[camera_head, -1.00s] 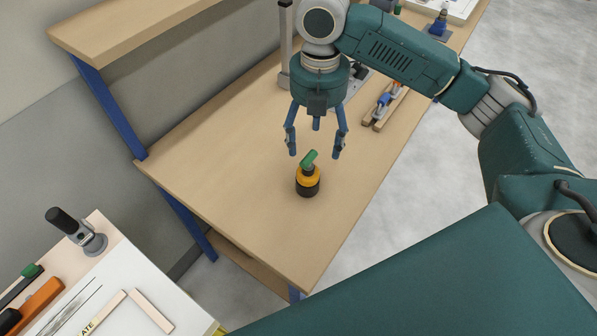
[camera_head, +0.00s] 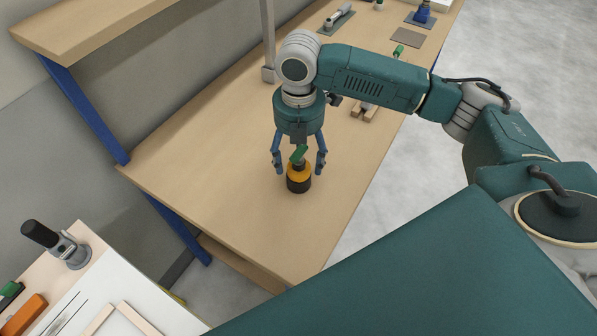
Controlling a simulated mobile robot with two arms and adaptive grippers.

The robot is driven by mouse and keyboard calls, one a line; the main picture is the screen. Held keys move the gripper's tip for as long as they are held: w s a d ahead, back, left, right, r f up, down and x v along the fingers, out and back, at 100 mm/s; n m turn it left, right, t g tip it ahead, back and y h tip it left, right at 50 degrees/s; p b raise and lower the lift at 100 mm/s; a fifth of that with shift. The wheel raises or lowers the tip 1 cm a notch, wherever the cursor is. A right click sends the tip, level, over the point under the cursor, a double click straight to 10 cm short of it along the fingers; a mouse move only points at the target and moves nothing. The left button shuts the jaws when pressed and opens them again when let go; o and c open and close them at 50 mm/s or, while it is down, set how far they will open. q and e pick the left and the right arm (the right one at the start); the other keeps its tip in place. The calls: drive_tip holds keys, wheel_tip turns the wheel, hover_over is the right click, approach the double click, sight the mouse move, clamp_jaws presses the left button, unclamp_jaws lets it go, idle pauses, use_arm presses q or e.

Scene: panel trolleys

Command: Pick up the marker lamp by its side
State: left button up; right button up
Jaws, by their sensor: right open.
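The marker lamp (camera_head: 299,179) stands upright on the wooden workbench (camera_head: 215,160). It has a black base, an orange-yellow band and a green piece on top that leans to one side. My right gripper (camera_head: 299,172) is open, pointing down over the lamp. Its blue fingers show to the left and right of the lamp's upper part, with gaps visible on both sides. Whether a third finger stands behind the lamp is hidden. My left gripper is not in view.
A metal post (camera_head: 268,45) rises from the bench behind the gripper. A wooden holder (camera_head: 365,112), a green-handled tool (camera_head: 398,51) and a blue item (camera_head: 423,12) lie farther back. A white-topped surface (camera_head: 120,285) with tools is at lower left. The bench around the lamp is clear.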

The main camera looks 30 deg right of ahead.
drive_tip(key=shift+f, duration=1.55)
drive_tip(key=shift+c, duration=0.5)
drive_tip(key=c, duration=1.3)
drive_tip(key=shift+c, duration=0.8)
drive_tip(key=shift+r, duration=0.15)
